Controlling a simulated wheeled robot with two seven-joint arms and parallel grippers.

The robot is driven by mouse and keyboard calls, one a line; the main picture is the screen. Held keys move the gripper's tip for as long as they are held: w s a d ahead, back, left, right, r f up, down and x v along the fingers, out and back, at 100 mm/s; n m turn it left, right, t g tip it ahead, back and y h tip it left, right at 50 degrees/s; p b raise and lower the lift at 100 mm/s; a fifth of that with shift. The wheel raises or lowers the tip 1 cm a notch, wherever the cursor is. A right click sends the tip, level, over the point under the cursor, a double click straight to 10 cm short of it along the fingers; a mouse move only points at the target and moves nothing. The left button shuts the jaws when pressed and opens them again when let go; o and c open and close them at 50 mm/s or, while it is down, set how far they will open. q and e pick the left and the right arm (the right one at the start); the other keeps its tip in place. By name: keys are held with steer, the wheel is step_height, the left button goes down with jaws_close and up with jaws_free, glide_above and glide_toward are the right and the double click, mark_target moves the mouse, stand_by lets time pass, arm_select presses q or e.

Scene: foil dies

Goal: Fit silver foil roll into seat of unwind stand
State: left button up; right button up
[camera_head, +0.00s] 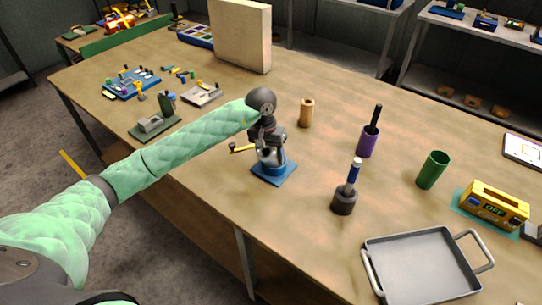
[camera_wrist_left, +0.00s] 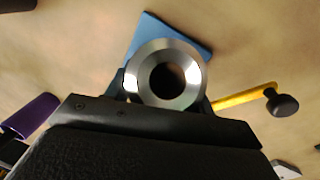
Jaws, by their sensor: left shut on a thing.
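The silver foil roll (camera_wrist_left: 190,80) shows end-on in the left wrist view as a bright metal ring with a dark hole. My left gripper (camera_head: 270,148) is shut on it, with its fingers at either side of the ring. A stand with a blue base plate (camera_head: 287,175) sits on the table below the gripper, and its plate also shows behind the roll in the left wrist view (camera_wrist_left: 187,34). A yellow crank arm (camera_wrist_left: 240,97) with a black knob sticks out beside it. The gripper hides the seat, so I cannot tell whether the roll touches it. My right gripper is not in view.
A tan cylinder (camera_head: 306,113), a purple cup (camera_head: 367,143) and a dark-based blue tool (camera_head: 344,201) stand to the right. A grey tray (camera_head: 420,265) lies at the front right. A beige panel (camera_head: 240,35) stands behind. Small fixtures (camera_head: 132,85) cover the left.

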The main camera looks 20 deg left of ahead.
arm_select(q)
steer(key=shift+r, duration=0.1)
